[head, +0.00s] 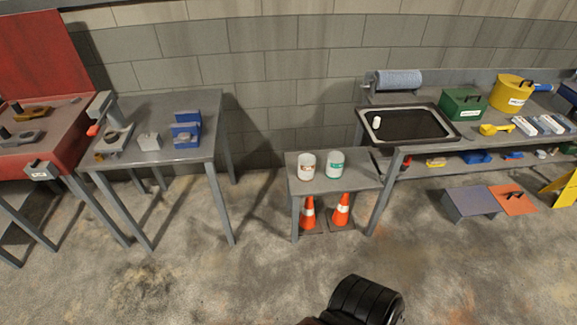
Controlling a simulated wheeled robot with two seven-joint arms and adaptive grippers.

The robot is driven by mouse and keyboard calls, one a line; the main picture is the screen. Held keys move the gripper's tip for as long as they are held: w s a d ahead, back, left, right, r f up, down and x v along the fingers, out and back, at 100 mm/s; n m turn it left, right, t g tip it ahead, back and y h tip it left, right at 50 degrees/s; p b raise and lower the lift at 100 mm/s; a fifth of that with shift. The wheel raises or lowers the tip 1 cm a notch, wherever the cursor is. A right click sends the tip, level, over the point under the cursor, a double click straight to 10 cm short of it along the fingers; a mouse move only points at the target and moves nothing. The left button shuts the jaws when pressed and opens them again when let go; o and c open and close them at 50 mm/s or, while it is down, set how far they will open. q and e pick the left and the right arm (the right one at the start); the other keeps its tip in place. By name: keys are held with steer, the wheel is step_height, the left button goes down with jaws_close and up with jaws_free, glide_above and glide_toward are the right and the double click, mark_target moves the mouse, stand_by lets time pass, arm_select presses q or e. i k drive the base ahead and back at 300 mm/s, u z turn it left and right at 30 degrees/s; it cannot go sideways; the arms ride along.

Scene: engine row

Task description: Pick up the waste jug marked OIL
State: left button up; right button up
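Two white jug-like containers stand upright side by side on a small grey table in the middle. The left jug (306,166) has an orange-brown label. The right jug (335,164) has a green label. The print on both is too small to read, so I cannot tell which is marked OIL. Neither of my grippers is in view, and nothing touches the jugs.
The small table (350,180) has two orange cones (308,214) on its lower shelf. A grey bench (213,128) stands left. A long bench at right holds a black tray (410,124), a green box (463,104) and a yellow can (511,93). Floor in front is mostly clear.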

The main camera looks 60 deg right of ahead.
mark_target(305, 161)
steer(key=z, duration=0.2)
steer(key=i, duration=0.85)
steer(key=z, duration=1)
steer(key=i, duration=0.75)
steer(key=z, duration=0.7)
